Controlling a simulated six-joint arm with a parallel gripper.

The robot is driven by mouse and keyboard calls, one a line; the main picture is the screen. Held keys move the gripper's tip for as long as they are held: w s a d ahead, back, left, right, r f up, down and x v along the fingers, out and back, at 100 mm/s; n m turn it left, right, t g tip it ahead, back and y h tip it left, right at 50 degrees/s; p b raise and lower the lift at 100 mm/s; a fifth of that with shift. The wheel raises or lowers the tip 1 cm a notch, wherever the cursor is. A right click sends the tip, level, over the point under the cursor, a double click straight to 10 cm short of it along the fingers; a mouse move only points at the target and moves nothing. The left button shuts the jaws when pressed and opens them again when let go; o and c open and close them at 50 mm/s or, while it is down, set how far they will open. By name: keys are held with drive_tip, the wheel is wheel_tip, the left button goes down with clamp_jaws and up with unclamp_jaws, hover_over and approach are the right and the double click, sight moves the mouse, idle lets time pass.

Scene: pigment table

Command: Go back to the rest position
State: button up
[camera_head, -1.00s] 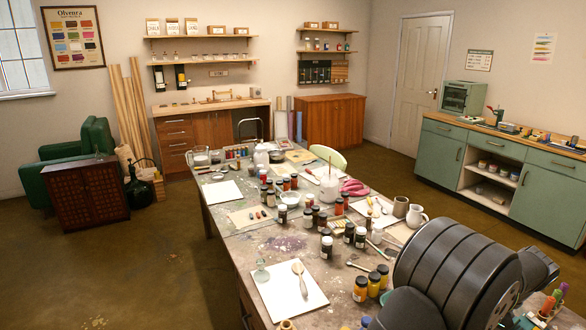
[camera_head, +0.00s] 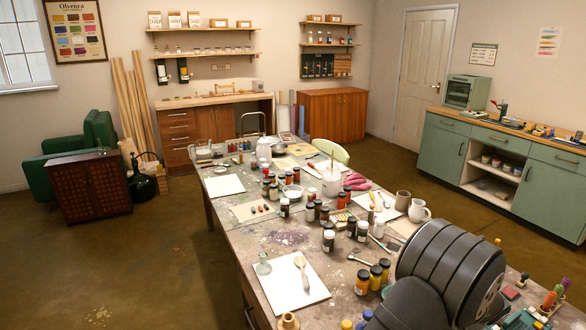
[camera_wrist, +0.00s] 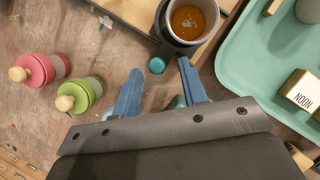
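My gripper (camera_wrist: 160,67) shows in the wrist view as two blue fingers spread apart, with no object held between their tips. Beyond the tips are a small teal-topped item (camera_wrist: 157,66) and a dark cup (camera_wrist: 171,42) with orange contents. A greenish thing is partly hidden behind the right finger. In the head view my dark arm fills the lower right and the gripper itself is hidden. The worktable (camera_head: 225,240) runs through the middle of that view.

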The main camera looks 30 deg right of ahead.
drive_tip(key=a, duration=1.6)
drive_tip(key=shift+f, duration=0.2)
drive_tip(key=v, duration=1.2)
drive_tip(key=shift+r, duration=0.4)
drive_tip(key=shift+a, duration=0.15)
drive_tip(key=shift+c, duration=0.2)
